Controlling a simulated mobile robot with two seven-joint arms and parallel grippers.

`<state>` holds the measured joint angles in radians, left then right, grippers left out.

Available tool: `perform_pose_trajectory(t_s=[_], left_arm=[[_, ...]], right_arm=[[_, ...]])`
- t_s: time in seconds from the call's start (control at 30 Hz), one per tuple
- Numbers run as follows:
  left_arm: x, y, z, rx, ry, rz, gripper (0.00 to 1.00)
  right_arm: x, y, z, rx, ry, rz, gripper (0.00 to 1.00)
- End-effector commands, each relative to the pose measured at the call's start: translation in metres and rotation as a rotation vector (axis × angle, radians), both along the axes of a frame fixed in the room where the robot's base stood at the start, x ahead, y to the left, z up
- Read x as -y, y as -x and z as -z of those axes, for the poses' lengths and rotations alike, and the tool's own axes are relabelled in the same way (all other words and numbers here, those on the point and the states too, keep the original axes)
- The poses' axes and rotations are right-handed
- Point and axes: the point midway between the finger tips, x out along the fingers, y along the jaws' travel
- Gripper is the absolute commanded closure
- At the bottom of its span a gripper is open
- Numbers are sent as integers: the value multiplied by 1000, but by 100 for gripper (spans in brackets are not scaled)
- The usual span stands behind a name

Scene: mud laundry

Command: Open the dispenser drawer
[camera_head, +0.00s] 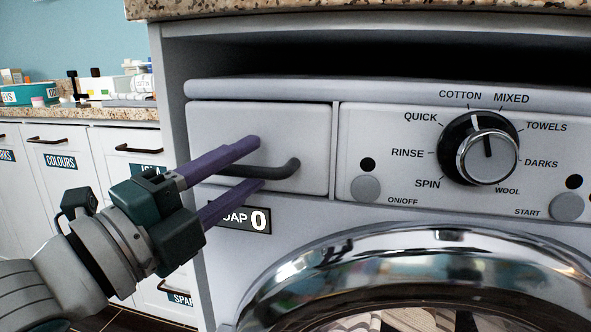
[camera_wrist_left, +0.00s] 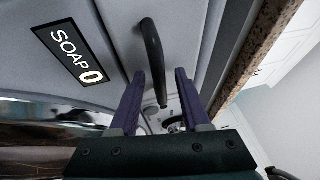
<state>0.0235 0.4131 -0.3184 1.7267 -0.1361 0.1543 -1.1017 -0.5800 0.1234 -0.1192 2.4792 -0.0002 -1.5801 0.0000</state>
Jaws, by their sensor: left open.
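The dispenser drawer (camera_head: 262,125) is the pale front panel at the washing machine's upper left, and it looks closed. Its dark bar handle (camera_head: 283,170) runs level across the lower part of the panel. My left gripper (camera_head: 260,163) is open, with one purple finger above the handle and the other below it. In the left wrist view the handle (camera_wrist_left: 152,50) stands between the two fingers (camera_wrist_left: 158,85); I cannot tell whether they touch it. My right gripper is not in view.
A "SOAP 0" label (camera_head: 259,220) sits under the drawer. The control panel with its dial (camera_head: 486,148) is to the right, the round chrome door (camera_head: 400,250) below. A granite counter (camera_head: 360,8) overhangs the machine. White cabinets (camera_head: 60,165) stand at the left.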

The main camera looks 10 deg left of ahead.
Motion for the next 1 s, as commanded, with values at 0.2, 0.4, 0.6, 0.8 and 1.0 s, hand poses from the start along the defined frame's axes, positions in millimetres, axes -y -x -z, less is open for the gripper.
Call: perform_pose_trajectory(t_s=[0.2,0.4,0.6,0.8,1.0], left_arm=[[1,0,0,0,1,0,53],[0,0,0,0,1,0,73],[0,0,0,0,1,0,96],[0,0,0,0,1,0,100],[0,0,0,1,1,1,100]], right_arm=[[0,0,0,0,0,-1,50],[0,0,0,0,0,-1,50],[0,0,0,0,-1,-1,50],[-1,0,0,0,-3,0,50],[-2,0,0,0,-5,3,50]])
